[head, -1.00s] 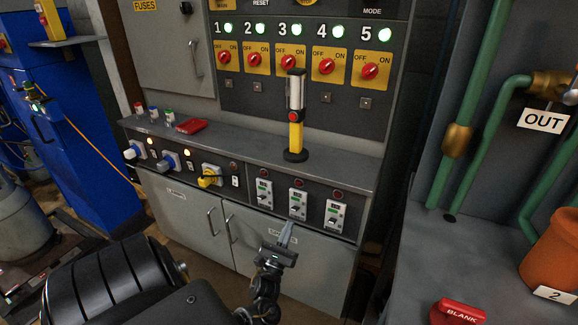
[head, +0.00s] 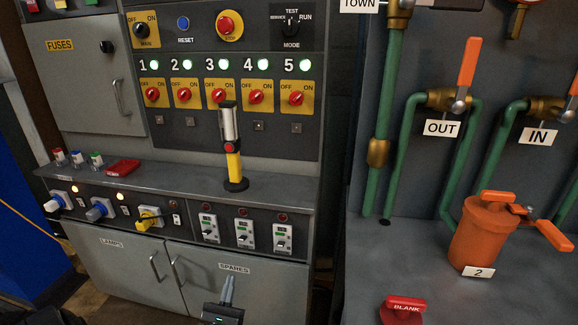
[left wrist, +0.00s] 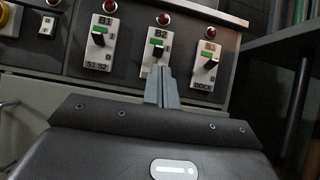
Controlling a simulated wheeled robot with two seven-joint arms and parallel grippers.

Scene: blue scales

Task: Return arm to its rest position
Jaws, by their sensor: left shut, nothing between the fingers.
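My left gripper (head: 227,290) shows at the bottom of the head view, in front of the grey cabinet's SPARES door (head: 232,268). Its two fingers are together and hold nothing. In the left wrist view the closed fingers (left wrist: 166,88) point at the panel with the three breaker switches, just below the B2 switch (left wrist: 159,48). I cannot tell whether they touch the panel. Most of the left arm is outside the head view. My right gripper is not in view.
A yellow and silver lamp (head: 233,150) stands on the cabinet ledge, with a red object (head: 122,167) to its left. Plugs and breaker switches (head: 245,233) line the front below. At right, a grey bench holds an orange canister (head: 487,235) and a red BLANK piece (head: 403,311), beside green pipes.

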